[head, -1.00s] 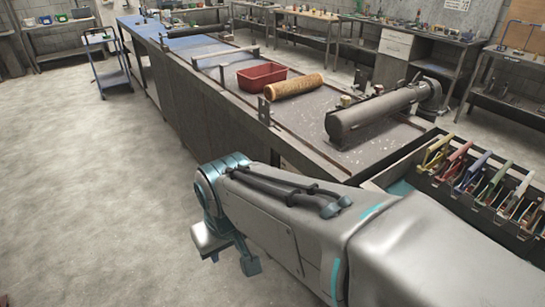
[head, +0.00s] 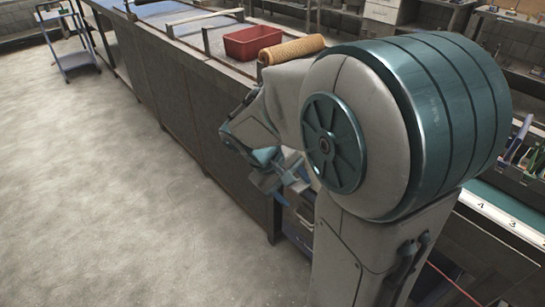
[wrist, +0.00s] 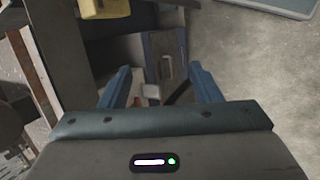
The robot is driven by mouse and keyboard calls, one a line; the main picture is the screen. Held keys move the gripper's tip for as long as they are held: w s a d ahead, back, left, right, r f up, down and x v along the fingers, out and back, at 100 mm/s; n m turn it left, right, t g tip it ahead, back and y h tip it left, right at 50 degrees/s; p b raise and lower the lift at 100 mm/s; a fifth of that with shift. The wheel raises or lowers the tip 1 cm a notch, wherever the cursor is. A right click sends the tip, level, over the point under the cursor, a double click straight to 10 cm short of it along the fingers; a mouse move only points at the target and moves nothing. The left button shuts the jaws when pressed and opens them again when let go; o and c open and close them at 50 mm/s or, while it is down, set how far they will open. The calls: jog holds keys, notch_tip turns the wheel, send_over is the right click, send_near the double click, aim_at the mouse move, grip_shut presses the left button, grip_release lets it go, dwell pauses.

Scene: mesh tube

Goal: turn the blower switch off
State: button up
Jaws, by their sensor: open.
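My gripper (head: 283,184) is open beside the long bench's front side, low and close to it. In the wrist view its two blue fingers (wrist: 160,70) are apart with nothing held between them. Beyond them is a grey-blue panel (wrist: 154,46) with a small pale rectangular fitting (wrist: 167,68), which may be the blower switch; its on or off position cannot be told. A small pinkish block (wrist: 150,91) and a dark red strip show near the fingers. In the head view my arm hides the blower area.
The long bench (head: 175,85) carries a red bin (head: 252,41) and a tan mesh tube (head: 293,49). A yellow part (wrist: 103,8) is at the wrist view's top. A blue trolley (head: 68,45) stands far left. The concrete floor (head: 110,200) left of the bench is clear.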

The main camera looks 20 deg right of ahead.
jog(key=w+a+f+n+t+h+b, duration=0.1)
jog(key=w+f+n+t+h+b, duration=0.85)
jog(key=w+f, duration=1.15)
jog(key=w+d+b, duration=0.1)
jog(key=d+b, duration=0.1)
jog(key=d, duration=0.2)
jog(key=w+d+g+h+b, duration=0.1)
jog(key=w+d+b, duration=0.1)
jog(key=d, duration=0.2)
jog(key=w+d+r+g+b, duration=0.1)
jog(key=w+d+b, duration=0.1)
jog(key=d, duration=0.2)
jog(key=shift+d+m+g+h, duration=0.25)
jog(key=shift+d+m, duration=0.05)
jog(key=shift+m, duration=0.05)
jog(key=c, duration=1)
jog(key=shift+a, duration=0.15)
